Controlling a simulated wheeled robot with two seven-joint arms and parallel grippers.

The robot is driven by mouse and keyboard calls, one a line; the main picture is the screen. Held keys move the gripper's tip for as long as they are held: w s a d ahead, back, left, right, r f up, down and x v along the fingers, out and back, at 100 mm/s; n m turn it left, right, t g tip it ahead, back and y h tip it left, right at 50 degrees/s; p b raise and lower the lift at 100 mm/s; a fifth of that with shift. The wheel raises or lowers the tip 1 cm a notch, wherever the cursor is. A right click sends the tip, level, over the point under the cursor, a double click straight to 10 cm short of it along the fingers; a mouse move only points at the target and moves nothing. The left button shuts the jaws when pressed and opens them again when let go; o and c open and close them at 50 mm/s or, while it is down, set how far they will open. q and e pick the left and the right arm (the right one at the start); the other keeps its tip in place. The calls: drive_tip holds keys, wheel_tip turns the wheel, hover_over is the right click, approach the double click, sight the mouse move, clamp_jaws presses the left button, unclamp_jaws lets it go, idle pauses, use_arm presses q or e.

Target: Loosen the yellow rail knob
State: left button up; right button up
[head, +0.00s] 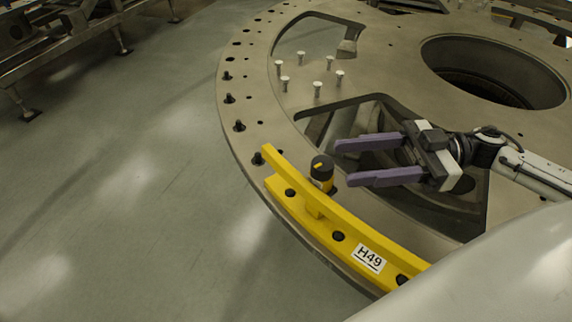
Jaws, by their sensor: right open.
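The yellow rail (335,232) lies along the rim of the round turret plate, with a white label reading H49. The rail knob (321,168) stands upright near the rail's far end; it has a black top with a yellow mark and a yellow lower part. My right gripper (342,163) comes in from the right. Its two purple fingers are open and point left toward the knob, just right of it. Nothing is between the fingers, and whether a fingertip touches the knob cannot be told. My left gripper is not in view.
The grey turret plate (262,95) has cut-out openings and a large round hole (492,72). Several upright silver pins (317,88) stand behind the knob. Black bolts (239,126) line the rim.

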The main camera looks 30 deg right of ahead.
sight(312, 167)
drive_tip(key=x, duration=1)
drive_tip(key=shift+a, duration=0.1)
drive_tip(key=shift+c, duration=0.3)
drive_tip(key=c, duration=1)
drive_tip(key=shift+s+n+g+y+b, duration=0.25)
drive_tip(key=shift+n+g+y+b, duration=0.15)
drive_tip(key=shift+n+g+b, duration=0.6)
drive_tip(key=shift+a, duration=0.1)
drive_tip(key=o, duration=1.1)
drive_tip(key=shift+c, duration=0.2)
